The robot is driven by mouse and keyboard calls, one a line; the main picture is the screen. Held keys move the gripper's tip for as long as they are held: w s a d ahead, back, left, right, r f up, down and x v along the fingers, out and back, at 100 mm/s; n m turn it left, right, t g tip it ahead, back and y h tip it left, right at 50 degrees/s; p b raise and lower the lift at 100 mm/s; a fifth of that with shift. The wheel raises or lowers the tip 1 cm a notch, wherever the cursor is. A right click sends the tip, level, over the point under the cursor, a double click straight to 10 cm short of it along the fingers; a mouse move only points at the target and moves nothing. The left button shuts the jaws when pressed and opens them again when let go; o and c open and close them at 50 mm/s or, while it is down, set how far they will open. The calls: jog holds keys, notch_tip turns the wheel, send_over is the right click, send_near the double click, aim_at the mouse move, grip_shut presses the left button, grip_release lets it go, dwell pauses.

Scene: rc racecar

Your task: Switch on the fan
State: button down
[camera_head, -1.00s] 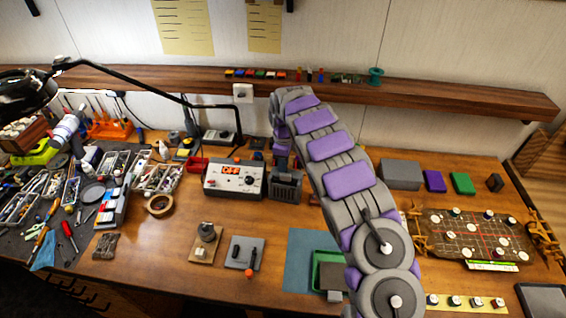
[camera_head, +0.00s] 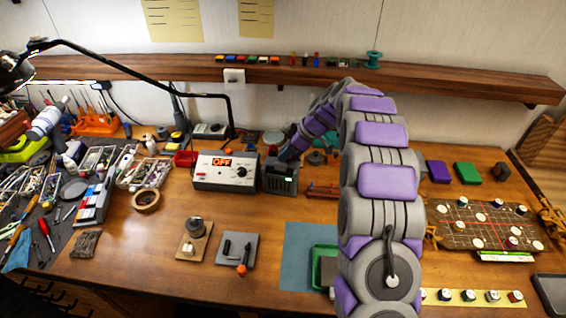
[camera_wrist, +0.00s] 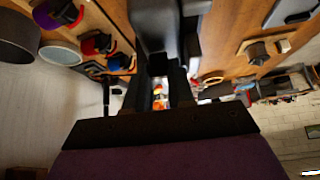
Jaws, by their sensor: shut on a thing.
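A dark grey boxy unit (camera_head: 281,178), perhaps the fan, stands on the bench right of a grey control box (camera_head: 226,171). The control box has a red display reading OFF and a black knob. My gripper (camera_head: 286,158) is at the top of the grey unit, coming down from the right, and its fingers are hard to see there. In the wrist view my gripper (camera_wrist: 160,94) has its dark fingers close about a dark grey body (camera_wrist: 157,28), which seems to be that unit. A small orange and white patch shows between the fingers. Any fan switch is hidden or too small to tell.
A wooden shelf (camera_head: 290,78) runs along the wall above. A desk lamp arm (camera_head: 150,78) reaches over the left side, among tool trays. Two small plates with parts (camera_head: 237,250) lie in front. A green tray (camera_head: 323,265) is partly behind my arm.

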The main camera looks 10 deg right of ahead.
jog(key=shift+s+d+f+t+y+b, duration=0.2)
jog(key=shift+y+b, duration=0.4)
jog(key=shift+b, duration=0.55)
jog(key=shift+s+d+f+t+y+b, duration=0.1)
jog(key=shift+d+f+t+y+b, duration=0.2)
jog(key=shift+y+b, duration=0.6)
jog(key=shift+b, duration=0.5)
jog(key=c, duration=1.2)
grip_release()
jog(key=shift+c, duration=0.2)
jog(key=shift+d+r, duration=0.1)
jog(key=shift+d+r, duration=0.15)
jog(key=shift+r, duration=0.05)
jog(key=p+v, duration=0.3)
jog(key=v, duration=1.4)
jog(key=shift+s+p, duration=0.15)
jog(key=shift+p, duration=0.15)
